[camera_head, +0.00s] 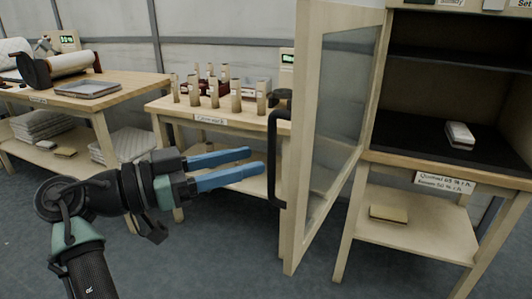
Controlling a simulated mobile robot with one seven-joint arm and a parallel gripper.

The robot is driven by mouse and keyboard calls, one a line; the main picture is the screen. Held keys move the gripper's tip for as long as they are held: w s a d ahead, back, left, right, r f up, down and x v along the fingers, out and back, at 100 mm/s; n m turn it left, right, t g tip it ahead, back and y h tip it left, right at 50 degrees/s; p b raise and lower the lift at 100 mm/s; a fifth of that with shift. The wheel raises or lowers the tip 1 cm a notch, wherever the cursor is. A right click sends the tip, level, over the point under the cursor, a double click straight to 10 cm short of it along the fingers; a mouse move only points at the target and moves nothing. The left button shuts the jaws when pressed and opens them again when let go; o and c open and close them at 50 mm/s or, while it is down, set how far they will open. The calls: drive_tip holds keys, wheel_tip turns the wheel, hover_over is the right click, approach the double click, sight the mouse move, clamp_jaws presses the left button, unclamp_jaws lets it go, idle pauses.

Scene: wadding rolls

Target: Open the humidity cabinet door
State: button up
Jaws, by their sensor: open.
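The humidity cabinet (435,95) stands at the right with its dark inside and a shelf in view. Its glass door (342,85), framed in pale wood, stands swung well open toward me and the left. A black bar handle (272,160) is on the door's free edge. My gripper (256,162), with two blue fingers, is open and points right at the handle. Its fingertips are close to the handle in the picture. I cannot tell whether they touch it, and nothing shows between the fingers.
A small white block (459,135) lies on the cabinet floor. A wooden table (165,104) behind my gripper bears several upright tan cylinders (236,96). A second table (125,82) at the left bears a metal tray (88,88) and a roll (70,63). Grey floor is clear in front.

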drive_tip(key=v, duration=0.7)
drive_tip(key=shift+a, duration=0.1)
drive_tip(key=w+d+r+n+t+y, duration=0.1)
drive_tip(key=w+d+n+t+y, duration=0.4)
drive_tip(key=w+y, duration=0.1)
wheel_tip(320, 180, up, 6)
drive_tip(key=d+n+t+y, duration=0.2)
drive_tip(key=n+t+y, duration=0.1)
drive_tip(key=t+y, duration=0.1)
drive_tip(key=s+d+r+n+t+y, duration=0.25)
drive_tip(key=s+r+t, duration=0.25)
drive_tip(key=s+r, duration=0.4)
drive_tip(key=s+d+r+n+t+y, duration=0.1)
drive_tip(key=s+r+n+t+y, duration=0.25)
drive_tip(key=s+r+t, duration=0.4)
wheel_tip(320, 180, up, 27)
drive_tip(key=s+m+g+p, duration=0.1)
drive_tip(key=g+p, duration=0.1)
drive_tip(key=p, duration=2.4)
drive_tip(key=shift+s+r, duration=0.2)
drive_tip(key=shift+r, duration=0.05)
